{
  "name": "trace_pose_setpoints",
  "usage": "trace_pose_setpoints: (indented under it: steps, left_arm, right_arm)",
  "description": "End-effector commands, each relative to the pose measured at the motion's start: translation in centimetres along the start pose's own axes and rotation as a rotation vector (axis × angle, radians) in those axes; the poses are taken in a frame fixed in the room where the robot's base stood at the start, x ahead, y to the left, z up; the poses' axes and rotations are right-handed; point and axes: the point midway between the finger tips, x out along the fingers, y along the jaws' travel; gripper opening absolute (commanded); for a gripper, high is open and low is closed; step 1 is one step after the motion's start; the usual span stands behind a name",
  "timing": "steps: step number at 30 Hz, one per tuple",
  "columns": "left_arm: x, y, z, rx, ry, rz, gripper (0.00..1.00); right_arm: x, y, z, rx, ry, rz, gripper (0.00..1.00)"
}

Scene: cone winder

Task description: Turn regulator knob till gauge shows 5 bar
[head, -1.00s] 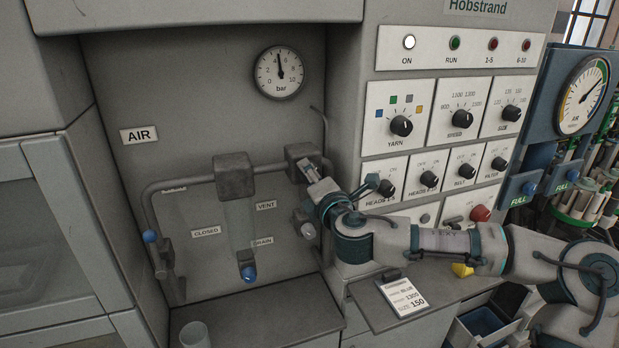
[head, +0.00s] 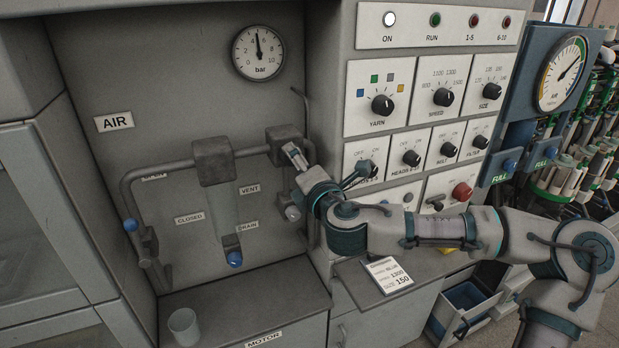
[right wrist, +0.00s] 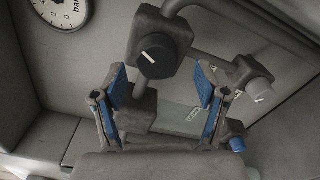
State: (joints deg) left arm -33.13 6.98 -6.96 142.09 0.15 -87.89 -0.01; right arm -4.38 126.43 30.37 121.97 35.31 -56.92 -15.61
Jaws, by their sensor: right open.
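The round pressure gauge (head: 258,52) is on the back panel, upper left in the head view. Its needle points almost straight up, between the 4 and the 6, at about 5. Part of the gauge is also in the right wrist view (right wrist: 62,10), cut off by the edge. The black regulator knob (right wrist: 155,57) with a white pointer line is on a grey block in the right wrist view. My right gripper (right wrist: 160,88) is open, its blue-padded fingers apart and the knob seen beyond the gap. In the head view my right gripper (head: 294,155) hides the knob. My left gripper is out of view.
A grey pipe (head: 160,172) runs left from the regulator block (head: 282,138). A grey knob (head: 293,213) and a blue knob (head: 235,259) are below. The control panel (head: 420,120) stands close on the right. A cup (head: 183,325) stands on the lower shelf.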

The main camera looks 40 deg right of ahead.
Motion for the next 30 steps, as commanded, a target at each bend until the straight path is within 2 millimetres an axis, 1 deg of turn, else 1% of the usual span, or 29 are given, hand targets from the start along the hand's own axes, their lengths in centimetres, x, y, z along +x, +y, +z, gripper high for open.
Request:
trace_pose_setpoints:
  steps: [1,6,9,12,17,26,29,30]
  left_arm:
    - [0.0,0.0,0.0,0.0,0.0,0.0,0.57]
    - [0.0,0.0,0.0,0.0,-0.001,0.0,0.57]
    - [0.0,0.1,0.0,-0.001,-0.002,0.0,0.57]
    - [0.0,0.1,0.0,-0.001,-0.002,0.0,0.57]
    - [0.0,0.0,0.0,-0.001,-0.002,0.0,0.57]
    - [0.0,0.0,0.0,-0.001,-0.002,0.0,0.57]
    - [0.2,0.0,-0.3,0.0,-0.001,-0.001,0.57]
    - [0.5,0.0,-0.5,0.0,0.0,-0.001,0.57]
  right_arm:
    - [-1.2,0.2,0.1,0.001,0.001,0.006,0.73]
    - [-5.0,0.0,0.2,0.001,0.0,0.005,0.73]
    - [-6.8,-0.1,0.2,0.002,0.0,0.003,0.73]
    - [-8.0,-0.2,0.2,0.002,0.0,0.002,0.73]
    - [-8.9,-0.3,0.2,0.002,-0.001,-0.001,0.73]
    - [-8.9,-0.2,0.3,0.006,-0.001,0.0,0.72]
    - [-8.9,0.8,1.9,0.057,-0.003,0.014,0.72]
    - [-8.9,1.4,3.0,0.098,-0.003,0.025,0.72]
